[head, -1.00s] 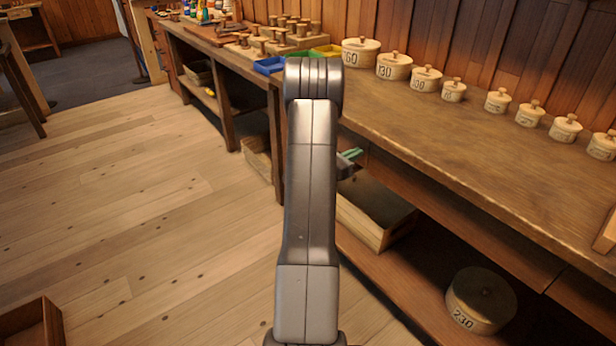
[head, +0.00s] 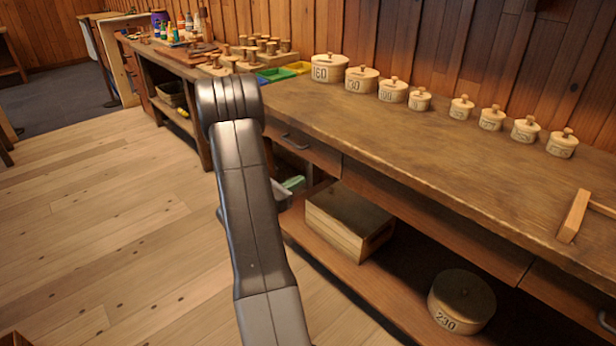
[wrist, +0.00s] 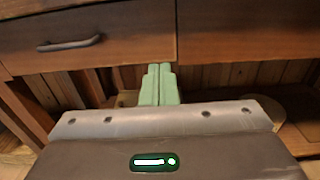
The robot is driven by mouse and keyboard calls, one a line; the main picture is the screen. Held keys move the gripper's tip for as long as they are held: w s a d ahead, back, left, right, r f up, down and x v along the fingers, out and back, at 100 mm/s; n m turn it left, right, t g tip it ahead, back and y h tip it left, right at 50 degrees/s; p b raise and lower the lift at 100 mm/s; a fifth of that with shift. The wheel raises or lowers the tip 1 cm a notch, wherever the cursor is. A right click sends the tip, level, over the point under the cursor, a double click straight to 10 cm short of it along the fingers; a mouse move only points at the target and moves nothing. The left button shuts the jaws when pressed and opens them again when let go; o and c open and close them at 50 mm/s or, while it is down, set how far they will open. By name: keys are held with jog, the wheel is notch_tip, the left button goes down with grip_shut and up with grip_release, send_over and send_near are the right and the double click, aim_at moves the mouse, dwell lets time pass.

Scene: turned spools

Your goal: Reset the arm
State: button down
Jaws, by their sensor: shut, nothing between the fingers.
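My gripper (wrist: 159,84) shows in the wrist view with its two pale green fingers pressed together and nothing between them. It points at the front of the wooden workbench, just below a drawer (wrist: 70,25) with a metal handle. In the head view my gripper (head: 293,184) is mostly hidden behind my arm; only a bit of green shows beside the arm, at the bench's open lower part. My dark grey arm rises through the middle left of the head view.
The workbench (head: 440,130) carries a row of numbered lidded round boxes (head: 343,72) along the wall. Green (head: 277,75) and yellow trays and several spools stand further left. A wooden box (head: 345,225) and a round box marked 230 (head: 462,302) sit on the lower shelf.

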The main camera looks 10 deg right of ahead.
aim_at(335, 163)
jog(key=shift+s+a, duration=0.3)
jog(key=shift+a, duration=0.1)
jog(key=x, duration=1.4)
jog(key=shift+d, duration=0.1)
jog(key=shift+s, duration=0.1)
